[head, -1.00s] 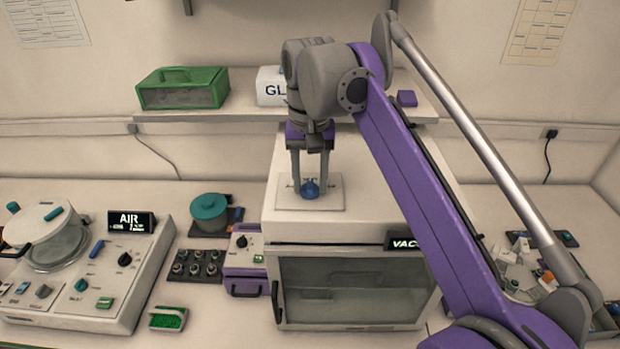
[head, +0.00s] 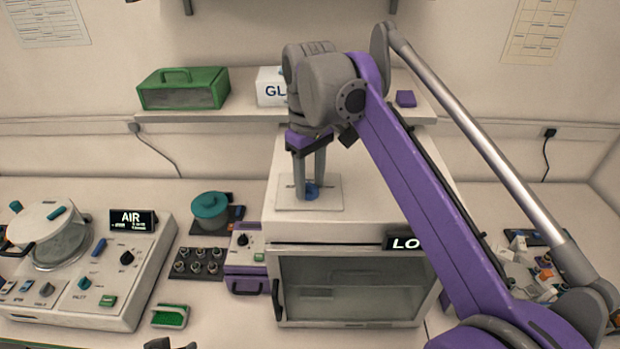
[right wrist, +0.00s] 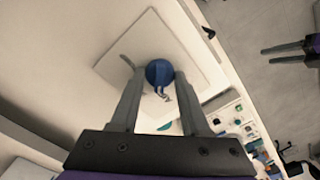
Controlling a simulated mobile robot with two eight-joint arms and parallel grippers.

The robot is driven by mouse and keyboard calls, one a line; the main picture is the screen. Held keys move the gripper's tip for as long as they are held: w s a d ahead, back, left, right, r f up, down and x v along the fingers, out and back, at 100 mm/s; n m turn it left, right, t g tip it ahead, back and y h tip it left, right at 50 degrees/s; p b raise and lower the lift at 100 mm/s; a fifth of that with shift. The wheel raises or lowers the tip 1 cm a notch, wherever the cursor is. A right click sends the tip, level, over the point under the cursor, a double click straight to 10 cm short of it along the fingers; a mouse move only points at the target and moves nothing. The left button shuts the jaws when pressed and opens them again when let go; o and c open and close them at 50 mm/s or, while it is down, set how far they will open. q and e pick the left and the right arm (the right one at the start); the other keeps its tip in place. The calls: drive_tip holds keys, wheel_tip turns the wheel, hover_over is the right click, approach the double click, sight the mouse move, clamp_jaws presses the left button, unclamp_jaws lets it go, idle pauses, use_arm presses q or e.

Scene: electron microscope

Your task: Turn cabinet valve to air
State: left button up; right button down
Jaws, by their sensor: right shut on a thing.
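The cabinet valve is a blue knob (head: 312,192) on a pale square plate (head: 328,205) on top of the white vacuum cabinet (head: 350,233). My right gripper (head: 307,190) points down from above, with its fingers shut on the knob's sides. The right wrist view shows the round blue knob (right wrist: 159,72) between the two fingertips (right wrist: 160,80). The plate's markings are mostly hidden. The cabinet's display (head: 405,243) reads "LO", the rest hidden by my right arm. My left gripper (right wrist: 268,56) shows at the right wrist view's edge, its two fingers apart and empty.
A shelf (head: 250,115) behind holds a green case (head: 183,90) and a white box (head: 270,87). Left of the cabinet are a purple unit (head: 246,262), a teal-lidded pot (head: 210,208) and a console (head: 85,275) with its own "AIR" display. Clutter lies at right.

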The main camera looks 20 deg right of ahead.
sight(309, 183)
drive_tip(key=shift+n, duration=1.5)
drive_tip(key=shift+c, duration=1.9)
unclamp_jaws()
drive_tip(key=shift+r, duration=0.15)
wheel_tip(309, 183, up, 11)
drive_tip(key=shift+f, duration=0.2)
